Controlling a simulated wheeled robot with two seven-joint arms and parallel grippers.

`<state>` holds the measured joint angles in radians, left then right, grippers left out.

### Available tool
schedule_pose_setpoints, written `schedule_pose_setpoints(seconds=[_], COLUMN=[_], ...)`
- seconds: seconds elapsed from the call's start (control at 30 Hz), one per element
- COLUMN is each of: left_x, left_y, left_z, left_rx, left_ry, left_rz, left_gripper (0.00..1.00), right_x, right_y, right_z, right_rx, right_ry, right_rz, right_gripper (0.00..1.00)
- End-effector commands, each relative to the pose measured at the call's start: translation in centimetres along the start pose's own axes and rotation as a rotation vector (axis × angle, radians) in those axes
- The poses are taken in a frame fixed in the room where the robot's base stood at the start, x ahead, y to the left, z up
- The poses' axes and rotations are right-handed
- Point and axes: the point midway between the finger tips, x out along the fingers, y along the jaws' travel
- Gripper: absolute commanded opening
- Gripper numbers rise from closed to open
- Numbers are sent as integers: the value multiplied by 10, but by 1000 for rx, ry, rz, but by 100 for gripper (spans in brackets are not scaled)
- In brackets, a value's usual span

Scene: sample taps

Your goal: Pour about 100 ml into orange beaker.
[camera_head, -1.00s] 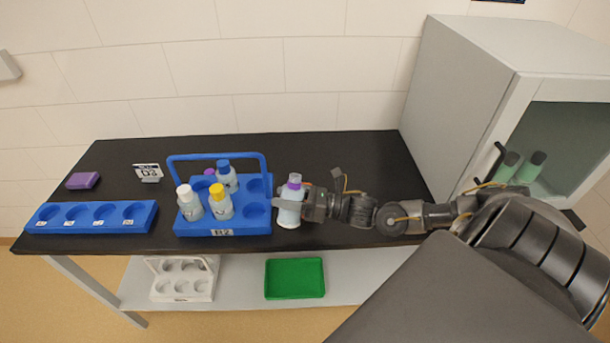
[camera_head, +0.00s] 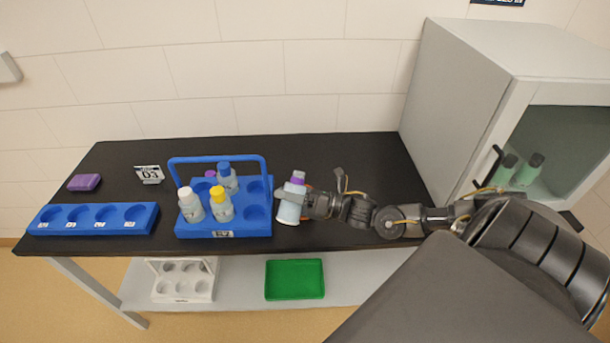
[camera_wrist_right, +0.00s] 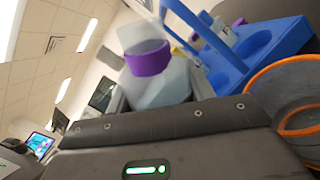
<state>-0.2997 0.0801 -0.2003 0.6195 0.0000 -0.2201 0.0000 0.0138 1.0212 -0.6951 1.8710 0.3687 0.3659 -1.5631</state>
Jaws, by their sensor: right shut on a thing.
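My right gripper (camera_head: 290,204) is shut on a pale bottle with a purple collar (camera_head: 289,211), just right of the blue carrier. The bottle leans a little, its top toward the right. In the right wrist view the bottle (camera_wrist_right: 168,84) shows behind the dark finger, its purple band near the top. An orange-edged round thing (camera_wrist_right: 285,95) is cut off at the right of that view. I cannot tell whether it is the orange beaker. No orange beaker shows clearly in the head view. My left gripper is not in view.
The blue carrier (camera_head: 188,229) with a tall handle holds bottles with white, yellow and blue caps. A cabinet (camera_head: 455,90) stands at right. A green tray (camera_head: 295,279) lies below.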

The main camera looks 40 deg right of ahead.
Motion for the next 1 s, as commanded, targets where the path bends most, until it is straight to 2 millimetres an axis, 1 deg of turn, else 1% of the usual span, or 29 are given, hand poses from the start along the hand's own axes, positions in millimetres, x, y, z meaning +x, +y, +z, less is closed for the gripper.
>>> schedule_pose_setpoints(seconds=[0.77, 1.0], left_x=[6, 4], left_y=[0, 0], left_z=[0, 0], left_rx=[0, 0], left_ry=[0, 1], left_rz=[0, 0], left_gripper=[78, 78], right_x=[-1, -1], right_y=[-5, -4], right_z=[-6, -5], right_rx=[62, 81], right_ry=[-16, -20], right_rz=[1, 1], right_gripper=[23, 23])
